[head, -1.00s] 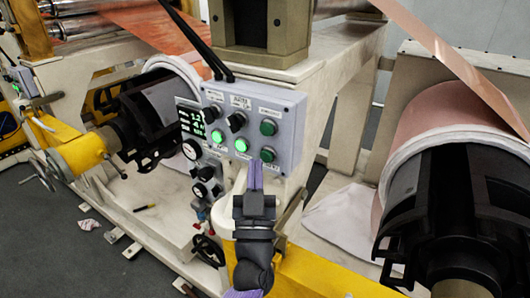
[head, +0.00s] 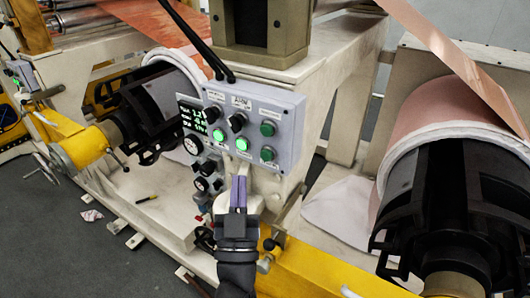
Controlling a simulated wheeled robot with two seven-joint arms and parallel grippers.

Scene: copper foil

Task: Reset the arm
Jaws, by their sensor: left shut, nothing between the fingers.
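My left gripper (head: 239,194) is in the lower middle of the head view, pointing up and away. Its two purple fingers are shut together with nothing between them. The fingertips are just below the grey control box (head: 272,142), apart from it as far as I can tell. The box has two lit green buttons, two dark green buttons and black knobs. My right gripper is not in view.
A display (head: 193,116) and gauges sit left of the box. A copper foil roll (head: 428,118) on a black shaft stands at the right, another black shaft (head: 160,106) at the left. A yellow beam (head: 318,272) runs below. Dark floor (head: 60,245) is open at lower left.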

